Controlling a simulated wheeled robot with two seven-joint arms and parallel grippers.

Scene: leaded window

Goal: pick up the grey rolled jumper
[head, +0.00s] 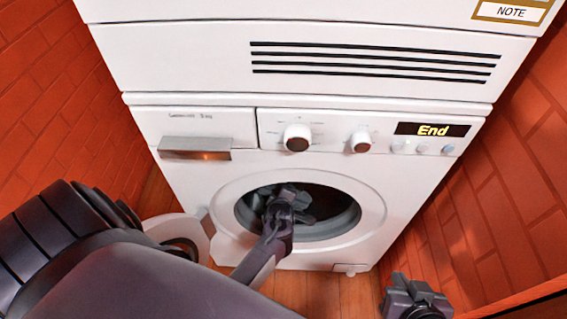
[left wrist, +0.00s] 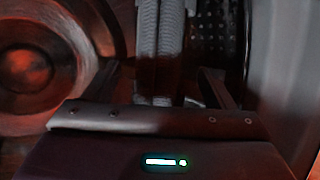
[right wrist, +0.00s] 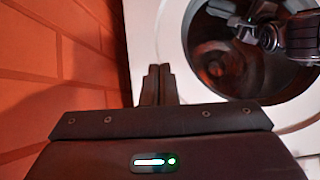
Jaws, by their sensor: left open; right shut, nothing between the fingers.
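The grey rolled jumper (left wrist: 148,42) shows in the left wrist view as pale grey ribbed fabric, inside the washing machine drum. It lies between and beyond the spread fingers of my left gripper (left wrist: 158,82); I cannot tell whether they touch it. In the head view my left gripper (head: 284,198) reaches through the round door opening, and the dark shapes around it are hard to tell apart. My right gripper (head: 412,293) is outside, low at the right. Its fingers are together and empty in the right wrist view (right wrist: 158,82).
The white washing machine (head: 230,185) has its round door (head: 190,228) swung open to the left. Its display (head: 432,130) reads "End". A white appliance with dark slots (head: 375,62) stands above. Orange brick walls (head: 520,190) close in both sides. Wooden floor (head: 305,292) lies in front.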

